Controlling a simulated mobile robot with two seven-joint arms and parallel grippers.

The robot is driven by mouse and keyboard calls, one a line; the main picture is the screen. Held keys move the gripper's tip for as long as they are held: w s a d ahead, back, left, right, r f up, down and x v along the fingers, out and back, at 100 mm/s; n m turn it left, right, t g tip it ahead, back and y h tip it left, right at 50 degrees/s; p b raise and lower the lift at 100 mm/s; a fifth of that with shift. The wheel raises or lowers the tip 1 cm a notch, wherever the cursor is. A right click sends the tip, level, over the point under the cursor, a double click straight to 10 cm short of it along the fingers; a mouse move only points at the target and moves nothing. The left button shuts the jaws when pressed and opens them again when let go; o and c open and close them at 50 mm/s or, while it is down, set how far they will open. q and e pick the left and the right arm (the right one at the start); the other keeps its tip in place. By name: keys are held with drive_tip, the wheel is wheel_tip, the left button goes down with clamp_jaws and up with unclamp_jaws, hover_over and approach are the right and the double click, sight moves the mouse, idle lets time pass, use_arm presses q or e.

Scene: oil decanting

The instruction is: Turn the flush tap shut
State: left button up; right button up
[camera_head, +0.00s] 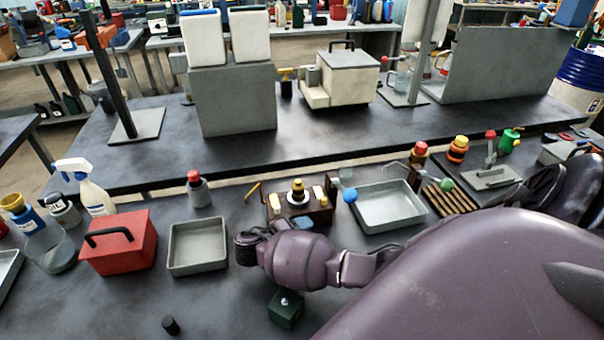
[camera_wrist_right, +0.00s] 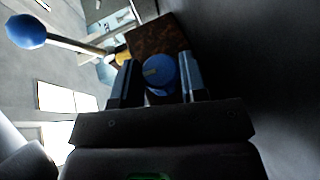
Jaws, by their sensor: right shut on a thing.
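My right gripper (camera_wrist_right: 160,78) is shut on a round blue knob (camera_wrist_right: 158,68), which sits between its two fingers in the wrist view. The knob appears to be the flush tap's handle; its stem is hidden. A rusty brown block (camera_wrist_right: 160,35) lies just beyond it. In the head view the brown block (camera_head: 298,209), with pale and yellow fittings on top, stands on the bench behind my right wrist, which hides most of the gripper. A lever with a blue ball (camera_head: 350,195) is beside the block and shows in the wrist view too (camera_wrist_right: 26,31). My left gripper is not in view.
A grey metal tray (camera_head: 416,222) stands right of the block, and another (camera_head: 197,268) stands left. A red box (camera_head: 118,252) with a black handle is further left. A small green block (camera_head: 285,312) lies in front of my wrist.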

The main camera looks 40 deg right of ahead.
drive_tip(key=o, duration=0.9)
drive_tip(key=shift+r, duration=0.1)
drive_tip(key=shift+o, duration=0.7)
drive_tip(key=r, duration=0.5)
drive_tip(key=w+r, duration=0.1)
drive_tip(key=r, duration=0.1)
drive_tip(key=shift+w+r, duration=0.1)
drive_tip(key=shift+r, duration=0.15)
drive_tip(key=r, duration=0.1)
drive_tip(key=s+r, duration=0.1)
drive_tip(key=r, duration=0.2)
drive_tip(key=shift+s+d, duration=0.1)
drive_tip(key=shift+s, duration=0.3)
drive_tip(key=shift+c, duration=0.6)
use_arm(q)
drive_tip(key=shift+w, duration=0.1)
use_arm(e)
wheel_tip(320, 180, up, 8)
drive_tip(key=shift+w+r, duration=0.2)
drive_tip(key=shift+w, duration=0.1)
